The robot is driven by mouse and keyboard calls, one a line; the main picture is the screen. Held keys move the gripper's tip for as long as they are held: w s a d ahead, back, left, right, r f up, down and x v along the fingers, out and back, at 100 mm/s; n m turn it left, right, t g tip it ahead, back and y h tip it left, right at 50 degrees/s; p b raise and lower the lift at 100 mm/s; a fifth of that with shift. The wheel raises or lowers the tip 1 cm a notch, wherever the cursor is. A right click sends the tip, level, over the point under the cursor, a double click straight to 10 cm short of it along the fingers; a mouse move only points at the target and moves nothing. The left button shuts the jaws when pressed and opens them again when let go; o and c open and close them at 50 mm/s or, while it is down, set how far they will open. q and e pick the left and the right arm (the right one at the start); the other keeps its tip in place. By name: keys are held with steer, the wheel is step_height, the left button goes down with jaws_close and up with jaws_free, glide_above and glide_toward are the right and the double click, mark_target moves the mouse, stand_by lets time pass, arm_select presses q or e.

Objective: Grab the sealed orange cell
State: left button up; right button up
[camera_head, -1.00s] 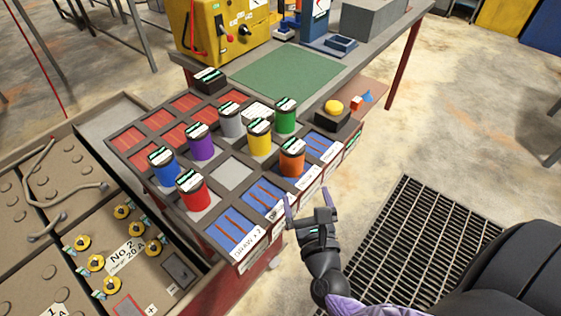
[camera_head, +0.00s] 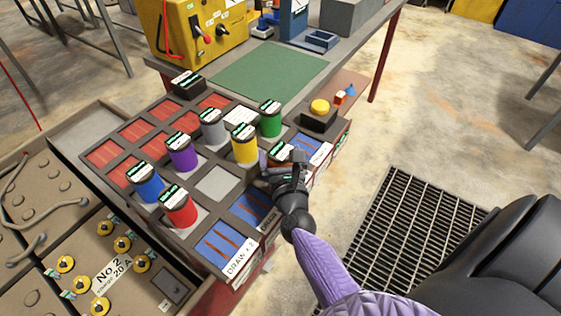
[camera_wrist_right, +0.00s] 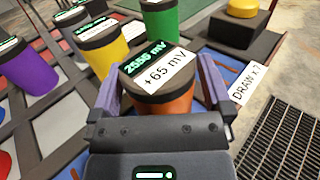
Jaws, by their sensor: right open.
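The orange cell (camera_wrist_right: 178,105) has a black cap and a label reading "+65 mV". In the right wrist view it stands upright between the two purple fingers of my right gripper (camera_wrist_right: 158,78). The fingers are open, one on each side of it; I cannot tell whether either touches it. In the head view my right gripper (camera_head: 281,163) is over the front row of the rack and hides most of the orange cell. My left gripper is not in view.
The yellow cell (camera_head: 245,148) and green cell (camera_head: 270,122) stand close behind. Red (camera_head: 180,211), blue (camera_head: 147,187), purple (camera_head: 183,157) and grey (camera_head: 212,129) cells are to the left. A yellow button (camera_head: 319,107) on a dark box stands at the right. Floor grating (camera_head: 400,230) lies right of the rack.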

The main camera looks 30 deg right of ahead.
jaws_close()
stand_by(0.3)
steer(key=shift+r, duration=0.15)
